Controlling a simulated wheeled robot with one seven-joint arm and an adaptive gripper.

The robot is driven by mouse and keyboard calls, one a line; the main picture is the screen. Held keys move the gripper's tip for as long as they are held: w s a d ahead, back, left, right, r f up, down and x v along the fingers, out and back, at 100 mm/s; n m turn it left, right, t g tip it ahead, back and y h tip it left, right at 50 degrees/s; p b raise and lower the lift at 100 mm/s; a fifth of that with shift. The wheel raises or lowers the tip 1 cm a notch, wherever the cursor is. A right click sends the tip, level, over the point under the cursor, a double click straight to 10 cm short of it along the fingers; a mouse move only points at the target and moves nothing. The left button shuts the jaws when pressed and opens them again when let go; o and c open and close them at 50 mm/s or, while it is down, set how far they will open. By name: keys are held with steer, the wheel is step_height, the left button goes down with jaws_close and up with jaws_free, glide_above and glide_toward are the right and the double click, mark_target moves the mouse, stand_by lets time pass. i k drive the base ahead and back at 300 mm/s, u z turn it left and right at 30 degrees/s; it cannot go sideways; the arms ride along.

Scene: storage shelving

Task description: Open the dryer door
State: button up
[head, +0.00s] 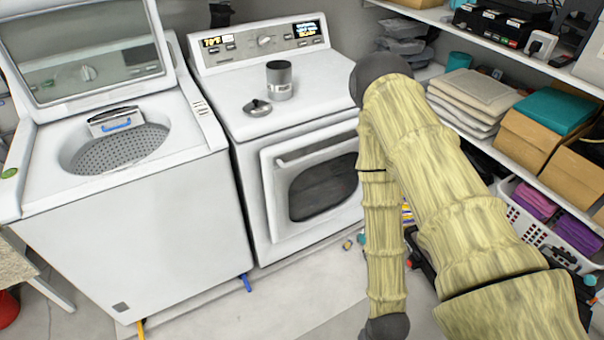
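The dryer (255,150) is the white machine at the middle of the head view, with a control panel and lit displays at its back. Its door (282,228) is on the front face and looks shut. The door has a dark window (322,188) and a long bar handle (312,152) along its top. My arm, in a yellowish ribbed cover, crosses the right of the view and hides the dryer's right edge. My gripper is not seen in this view.
An open top-loading washer (130,230) stands left of the dryer. A metal canister (279,82) and a lid (257,107) sit on the dryer. Shelves with folded cloths (470,95), boxes and a white basket (540,235) line the right. Small items lie on the floor before the dryer.

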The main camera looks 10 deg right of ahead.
mark_target(312, 179)
steer(key=k, duration=0.2)
steer(key=u, duration=0.9)
steer(key=i, duration=0.65)
steer(key=z, duration=1.45)
